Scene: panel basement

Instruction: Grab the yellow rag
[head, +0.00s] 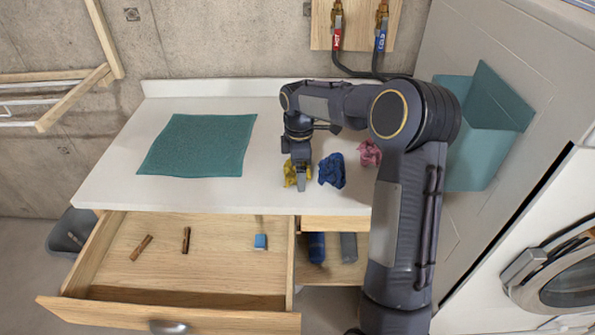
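The yellow rag (289,171) lies crumpled on the white countertop near its front edge. My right arm reaches in from the lower right and bends over the counter. Its gripper (300,180) points down at the yellow rag, and its grey fingers cover part of the rag. From this angle I cannot tell whether the fingers are closed on the rag or only around it. My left gripper is not in view.
A blue rag (332,171) and a pink rag (369,154) lie to the right of the gripper. A teal cloth (199,145) lies flat at left. An open drawer (190,255) juts out below the counter. A teal bin (473,160) stands at right.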

